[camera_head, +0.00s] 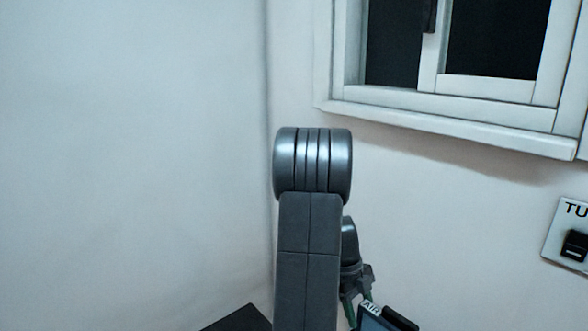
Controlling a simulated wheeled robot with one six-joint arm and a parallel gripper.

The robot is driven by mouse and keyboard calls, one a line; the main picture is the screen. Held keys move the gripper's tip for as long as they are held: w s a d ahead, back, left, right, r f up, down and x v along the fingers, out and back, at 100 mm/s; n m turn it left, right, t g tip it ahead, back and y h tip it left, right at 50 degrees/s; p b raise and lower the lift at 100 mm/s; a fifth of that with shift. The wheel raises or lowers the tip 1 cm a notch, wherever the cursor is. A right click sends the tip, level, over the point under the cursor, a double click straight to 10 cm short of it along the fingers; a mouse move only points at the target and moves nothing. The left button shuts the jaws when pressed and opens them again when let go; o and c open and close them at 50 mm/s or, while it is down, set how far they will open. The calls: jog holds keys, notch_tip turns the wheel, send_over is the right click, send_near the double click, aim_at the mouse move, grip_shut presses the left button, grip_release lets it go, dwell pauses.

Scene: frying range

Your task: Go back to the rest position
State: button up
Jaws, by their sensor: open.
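My arm stands upright in the middle of the head view, its grey link and rounded joint in front. My gripper (358,307) shows low behind the arm link, pointing down, with two dark fingers with green inner parts spread apart. It is open, and I see nothing between the fingers. The arm link hides part of the wrist, and the fingertips are small near the bottom edge.
A white-framed window (440,105) is at upper right. A wall switch plate (561,240) marked "TU" is at the right edge. Bare walls meet in a corner behind my arm.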

jog(key=shift+x, duration=1.1)
notch_tip(320, 180, up, 9)
jog(key=p, duration=0.7)
jog(key=shift+p, duration=0.35)
jog(key=shift+a+r, duration=0.1)
